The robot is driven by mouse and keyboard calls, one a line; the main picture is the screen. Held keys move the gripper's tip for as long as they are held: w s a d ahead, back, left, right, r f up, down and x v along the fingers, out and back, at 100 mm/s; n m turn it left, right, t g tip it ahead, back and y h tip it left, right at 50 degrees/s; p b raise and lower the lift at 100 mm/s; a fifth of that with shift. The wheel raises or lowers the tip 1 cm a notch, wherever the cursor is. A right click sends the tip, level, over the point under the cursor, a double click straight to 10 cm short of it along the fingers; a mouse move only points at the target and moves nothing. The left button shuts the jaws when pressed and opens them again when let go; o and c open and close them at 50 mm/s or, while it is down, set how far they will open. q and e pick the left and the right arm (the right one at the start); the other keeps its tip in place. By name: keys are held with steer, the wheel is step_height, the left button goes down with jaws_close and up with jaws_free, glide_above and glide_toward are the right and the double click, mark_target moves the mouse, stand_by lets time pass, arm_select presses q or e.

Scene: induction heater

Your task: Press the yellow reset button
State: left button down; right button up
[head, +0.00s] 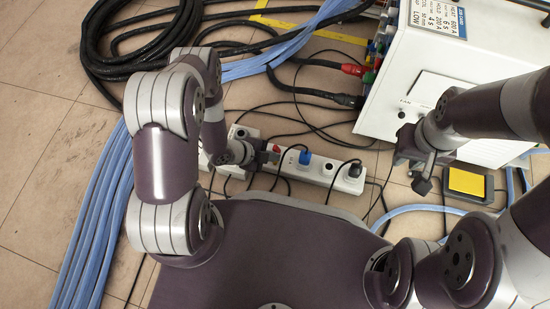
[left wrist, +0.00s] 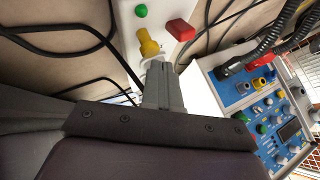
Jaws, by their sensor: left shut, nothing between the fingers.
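The yellow button (left wrist: 148,44) stands on the face of a white box (left wrist: 128,40) in the left wrist view, between a green button (left wrist: 141,11) and a red switch (left wrist: 180,29). My left gripper (left wrist: 158,68) is shut and empty. Its tips are right by the yellow button; I cannot tell whether they touch it. In the head view my left gripper (head: 267,158) is over the left part of the white strip (head: 318,170), and the yellow button is hidden. My right gripper (head: 423,180) hangs at the right, away from the strip; its jaws are unclear.
A white machine (head: 400,95) stands at the right, and its blue panel (left wrist: 240,92) shows in the left wrist view. A yellow pad (head: 467,182) lies below it. Plugs fill part of the strip. Black cables (head: 100,60) and blue hoses (head: 95,220) cross the tiled floor.

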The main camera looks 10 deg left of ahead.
arm_select(q)
steer(key=shift+f+b, duration=0.7)
steer(key=shift+f, duration=0.2)
stand_by(0.5)
steer(key=shift+r, duration=0.15)
steer(key=shift+r+p, duration=1.2)
steer(key=shift+p, duration=0.1)
step_height(320, 180, up, 5)
steer(key=p, duration=0.5)
steer(key=shift+r, duration=0.1)
